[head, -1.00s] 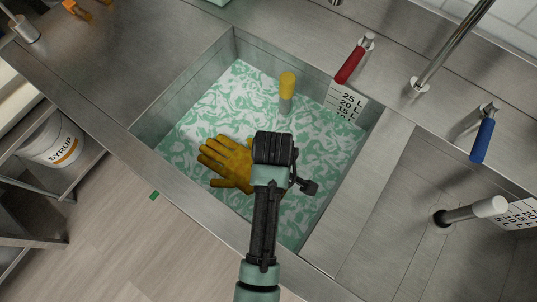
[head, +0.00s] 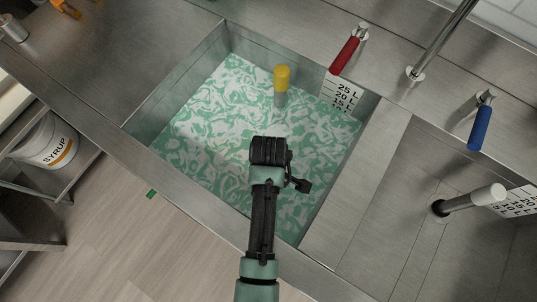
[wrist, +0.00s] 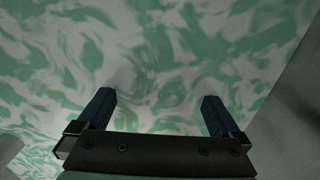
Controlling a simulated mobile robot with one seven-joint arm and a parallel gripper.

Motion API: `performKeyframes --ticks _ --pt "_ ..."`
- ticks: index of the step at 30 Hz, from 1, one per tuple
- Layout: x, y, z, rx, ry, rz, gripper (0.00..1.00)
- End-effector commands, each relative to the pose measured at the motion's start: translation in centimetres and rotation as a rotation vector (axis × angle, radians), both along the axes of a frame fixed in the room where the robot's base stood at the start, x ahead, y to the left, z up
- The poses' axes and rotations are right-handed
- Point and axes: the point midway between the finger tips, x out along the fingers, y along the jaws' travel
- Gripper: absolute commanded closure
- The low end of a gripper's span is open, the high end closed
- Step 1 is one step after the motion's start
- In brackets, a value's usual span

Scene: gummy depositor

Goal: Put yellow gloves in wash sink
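The wash sink (head: 175,92) is filled with swirled green and white liquid (head: 215,125), which hides whatever lies under its surface. The yellow gloves do not show in either view now. My gripper (wrist: 157,108) is over the liquid, with its two dark fingers spread wide and nothing between them.
A yellow-topped post (head: 282,78) stands in the sink near its back wall. A red-handled tap (head: 344,56) and a volume scale (head: 342,93) are behind it. The second basin (head: 400,220) at right has a white-topped post (head: 488,195) and a blue handle (head: 481,128).

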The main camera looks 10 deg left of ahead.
Motion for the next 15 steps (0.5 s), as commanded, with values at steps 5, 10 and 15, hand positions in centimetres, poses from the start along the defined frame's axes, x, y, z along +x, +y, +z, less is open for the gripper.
performKeyframes --ticks 5,10,15 --pt "0.0 0.0 0.5 0.001 -0.001 0.000 0.00" --pt "0.1 0.0 3.1 0.001 -0.004 0.000 0.00" --pt "0.2 0.0 6.9 0.001 -0.006 0.000 0.00"
